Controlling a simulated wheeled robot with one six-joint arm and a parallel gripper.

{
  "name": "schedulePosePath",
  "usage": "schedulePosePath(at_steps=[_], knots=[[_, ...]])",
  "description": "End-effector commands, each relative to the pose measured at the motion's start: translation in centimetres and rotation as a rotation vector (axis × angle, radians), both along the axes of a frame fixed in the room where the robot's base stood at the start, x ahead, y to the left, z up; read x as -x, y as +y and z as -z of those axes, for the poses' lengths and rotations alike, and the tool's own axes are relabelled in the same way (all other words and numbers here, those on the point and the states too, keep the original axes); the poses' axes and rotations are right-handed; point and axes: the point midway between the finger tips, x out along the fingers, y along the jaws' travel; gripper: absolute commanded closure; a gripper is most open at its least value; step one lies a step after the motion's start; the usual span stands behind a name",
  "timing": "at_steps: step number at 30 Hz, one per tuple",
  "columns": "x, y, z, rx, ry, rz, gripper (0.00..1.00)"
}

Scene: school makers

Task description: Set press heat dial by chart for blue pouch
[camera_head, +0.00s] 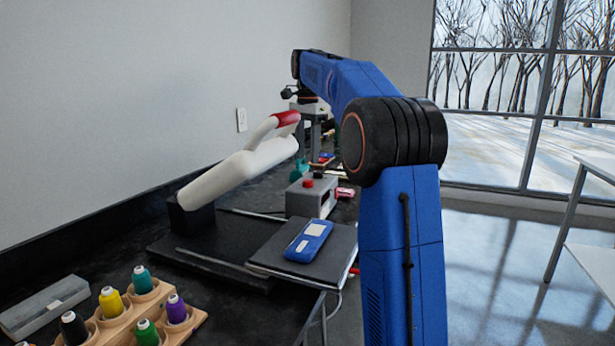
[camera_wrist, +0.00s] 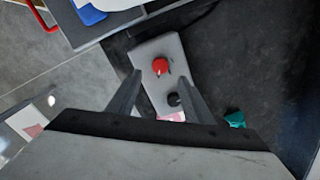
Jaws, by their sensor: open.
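A heat press with a white arm (camera_head: 235,170) and red handle (camera_head: 287,118) stands on the dark bench, arm raised. A blue pouch (camera_head: 309,240) with pale patches lies on its dark platen (camera_head: 275,262). A grey control box (camera_head: 308,198) stands behind the platen. It has a red knob (camera_head: 308,183) and a black knob (camera_head: 318,175). In the wrist view my gripper (camera_wrist: 160,76) is open and empty above the grey box (camera_wrist: 150,50), its fingers either side of the red knob (camera_wrist: 160,66) and black knob (camera_wrist: 174,99). Dial markings are unreadable. I cannot identify a chart.
A wooden rack (camera_head: 112,324) with several coloured thread spools stands at the front left, beside a grey case (camera_head: 45,306). A teal object (camera_wrist: 235,118) sits near the box in the wrist view. A white shelf (camera_head: 597,262) stands at the right; the floor between is clear.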

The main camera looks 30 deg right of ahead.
Motion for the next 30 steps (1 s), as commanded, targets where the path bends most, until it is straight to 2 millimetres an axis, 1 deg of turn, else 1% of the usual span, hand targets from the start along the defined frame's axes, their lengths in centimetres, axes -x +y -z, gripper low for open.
schedulePosePath(at_steps=[1,6,12,18,27,29,30], knots=[[0.1,0.0,1.0,-0.001,0.003,0.000,0.54],[0.0,0.0,3.9,-0.001,0.002,0.000,0.54],[0.0,0.0,6.5,-0.001,0.001,0.000,0.54],[0.0,0.0,7.8,0.000,0.000,0.000,0.54],[0.0,0.0,7.9,0.000,0.000,0.000,0.54],[0.0,0.0,7.9,0.000,0.000,0.000,0.68],[0.0,0.0,7.9,0.000,0.000,0.000,0.78]])
